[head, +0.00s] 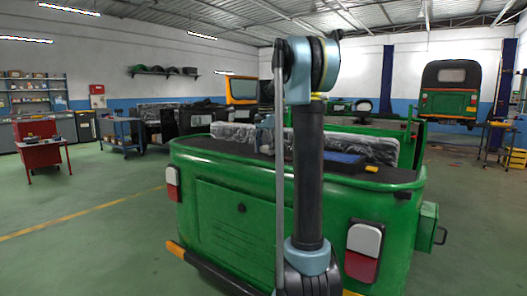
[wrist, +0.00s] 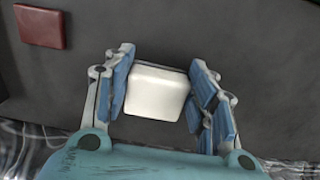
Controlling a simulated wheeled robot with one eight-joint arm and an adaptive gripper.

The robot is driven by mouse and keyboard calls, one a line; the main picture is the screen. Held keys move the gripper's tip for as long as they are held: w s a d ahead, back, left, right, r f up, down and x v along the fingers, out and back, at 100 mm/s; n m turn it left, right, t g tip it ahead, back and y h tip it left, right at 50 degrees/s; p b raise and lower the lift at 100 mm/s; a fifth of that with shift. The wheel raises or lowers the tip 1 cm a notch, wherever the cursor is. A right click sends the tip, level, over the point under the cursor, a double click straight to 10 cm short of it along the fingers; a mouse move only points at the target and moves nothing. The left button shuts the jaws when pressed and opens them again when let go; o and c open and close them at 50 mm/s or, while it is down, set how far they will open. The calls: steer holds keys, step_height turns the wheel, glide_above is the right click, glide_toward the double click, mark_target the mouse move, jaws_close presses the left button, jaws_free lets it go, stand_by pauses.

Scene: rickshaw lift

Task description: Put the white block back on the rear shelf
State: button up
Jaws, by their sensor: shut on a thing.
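My gripper (wrist: 161,72) is shut on the white block (wrist: 156,94) in the wrist view, with the blue-padded fingers on either side of it. The dark grey rear shelf (wrist: 245,45) fills the view behind the block. I cannot tell whether the block touches it. In the head view the rear shelf (head: 222,149) is the dark top at the back of the green rickshaw (head: 225,205). My gripper (head: 267,138) is partly hidden there behind my arm, and the block cannot be made out.
A dark red block (wrist: 40,25) lies on the shelf at upper left in the wrist view. A blue item (head: 345,157) and a small yellow item (head: 371,168) are on the shelf's right part. Plastic-wrapped seating (head: 365,145) borders the shelf. Its left part looks clear.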

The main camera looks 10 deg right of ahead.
mark_target(265, 147)
steer(key=o, duration=0.9)
steer(key=shift+f, duration=0.1)
steer(key=shift+o, duration=0.2)
step_height(265, 147, up, 12)
